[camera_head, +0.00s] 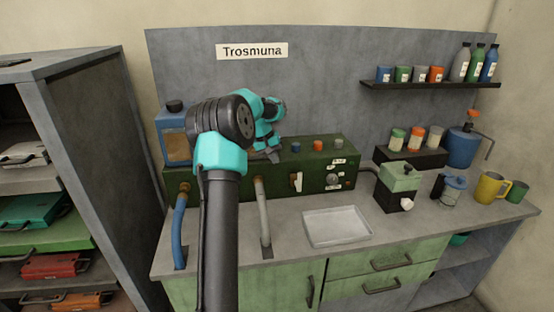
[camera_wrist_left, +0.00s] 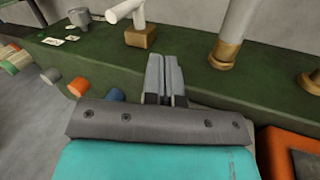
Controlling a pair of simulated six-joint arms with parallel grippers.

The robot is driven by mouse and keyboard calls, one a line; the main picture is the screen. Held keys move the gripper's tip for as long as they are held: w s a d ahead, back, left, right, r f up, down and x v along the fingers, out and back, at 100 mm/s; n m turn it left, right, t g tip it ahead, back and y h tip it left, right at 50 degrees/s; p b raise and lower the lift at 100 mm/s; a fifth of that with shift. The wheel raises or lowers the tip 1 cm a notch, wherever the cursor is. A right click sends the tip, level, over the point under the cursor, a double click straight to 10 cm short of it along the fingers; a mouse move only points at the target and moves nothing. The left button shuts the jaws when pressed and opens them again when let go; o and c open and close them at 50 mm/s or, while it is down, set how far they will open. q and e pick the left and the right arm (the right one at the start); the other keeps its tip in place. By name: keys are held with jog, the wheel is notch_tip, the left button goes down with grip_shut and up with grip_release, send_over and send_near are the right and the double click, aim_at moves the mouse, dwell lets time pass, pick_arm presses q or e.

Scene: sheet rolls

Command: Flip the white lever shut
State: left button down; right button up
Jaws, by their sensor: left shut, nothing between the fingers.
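The white lever (camera_head: 296,180) is on the front of the dark green machine box (camera_head: 318,178) on the counter. In the left wrist view the white lever (camera_wrist_left: 127,12) rises from a brass block (camera_wrist_left: 140,37), with its handle angled to the left. My left gripper (camera_head: 273,157) is at the top of the box, up and to the left of the lever. In the left wrist view its fingers (camera_wrist_left: 165,73) are shut together and empty, apart from the lever. My right gripper is in neither view.
A grey pipe (camera_head: 263,210) and a blue hose (camera_head: 180,225) run down from the box front. Small cups, including an orange one (camera_head: 319,145), stand on the box. A pale tray (camera_head: 337,227) and a green grinder (camera_head: 402,177) are to the right.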

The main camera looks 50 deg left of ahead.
pick_arm(q)
jog(key=w+d+f, duration=0.4)
jog(key=w+f, duration=0.1)
jog(key=f, duration=0.2)
jog(key=shift+w+d+f, duration=0.15)
jog(key=shift+w+f, duration=0.05)
jog(key=shift+w, duration=0.05)
dwell(0.4)
